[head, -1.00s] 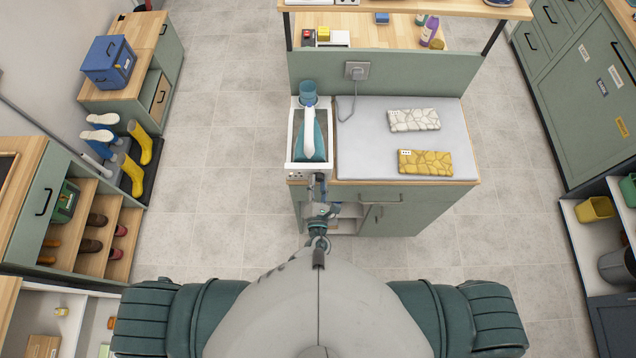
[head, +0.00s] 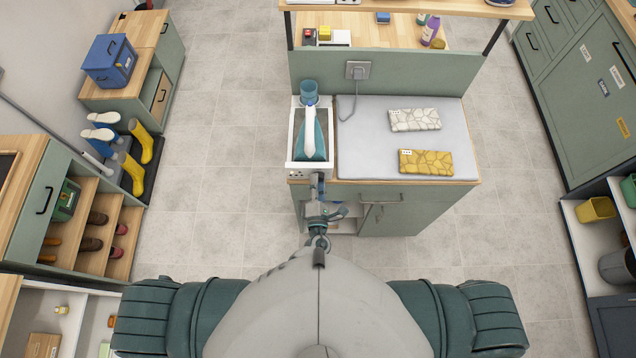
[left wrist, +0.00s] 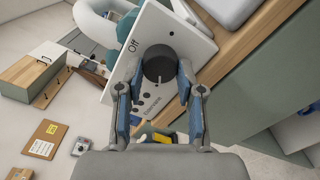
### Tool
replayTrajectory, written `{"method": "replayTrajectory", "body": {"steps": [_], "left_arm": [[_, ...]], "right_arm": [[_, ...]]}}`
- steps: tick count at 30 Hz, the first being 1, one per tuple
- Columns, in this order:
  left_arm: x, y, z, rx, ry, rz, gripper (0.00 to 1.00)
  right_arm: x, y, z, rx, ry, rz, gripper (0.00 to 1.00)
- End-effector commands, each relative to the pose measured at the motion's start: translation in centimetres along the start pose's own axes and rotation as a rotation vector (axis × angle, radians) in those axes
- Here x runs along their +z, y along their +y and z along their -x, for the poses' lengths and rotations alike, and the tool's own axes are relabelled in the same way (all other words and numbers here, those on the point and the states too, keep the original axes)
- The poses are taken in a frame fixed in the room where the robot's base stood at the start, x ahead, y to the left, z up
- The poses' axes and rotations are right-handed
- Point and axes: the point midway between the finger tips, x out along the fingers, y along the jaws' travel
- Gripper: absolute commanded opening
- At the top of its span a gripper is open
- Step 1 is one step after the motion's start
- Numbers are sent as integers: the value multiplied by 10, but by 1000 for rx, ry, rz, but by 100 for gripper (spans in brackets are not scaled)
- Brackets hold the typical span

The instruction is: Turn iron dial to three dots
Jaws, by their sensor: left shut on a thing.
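The iron (head: 310,140), teal and white, rests in a white-rimmed station (head: 291,150) at the left of the counter. In the left wrist view the station's white panel (left wrist: 203,45) carries a dark round dial (left wrist: 158,64) and the word "Off". Dark dots are printed around the dial, and its pale pointer line points toward the lower part of the panel. My left gripper (left wrist: 160,72) is shut on the dial, one finger on each side. In the head view my left gripper (head: 318,188) is at the station's front face and hides the dial. My right gripper is not in view.
A grey ironing mat (head: 365,150) lies right of the station, with a folded white patterned towel (head: 414,119) and a yellow one (head: 425,162) on it. A cord runs to a wall socket (head: 358,70). Drawers and a cupboard (head: 410,215) lie below the counter.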

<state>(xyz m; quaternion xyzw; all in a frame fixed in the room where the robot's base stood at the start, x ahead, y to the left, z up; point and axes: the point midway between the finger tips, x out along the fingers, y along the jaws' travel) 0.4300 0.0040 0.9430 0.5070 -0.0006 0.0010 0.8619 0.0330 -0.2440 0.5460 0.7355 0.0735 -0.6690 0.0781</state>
Motion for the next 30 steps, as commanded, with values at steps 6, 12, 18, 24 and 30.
{"method": "replayTrajectory", "body": {"steps": [6,12,18,24,30], "left_arm": [[-2,-3,1,-9,1,-2,2],[-1,-2,1,-6,0,-1,62],[0,-1,1,-3,0,0,62],[-1,-2,25,-6,0,0,62],[-1,-3,59,-7,1,-1,62]], "right_arm": [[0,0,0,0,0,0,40],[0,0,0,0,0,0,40],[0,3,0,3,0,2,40],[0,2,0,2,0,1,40],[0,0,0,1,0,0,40]]}}
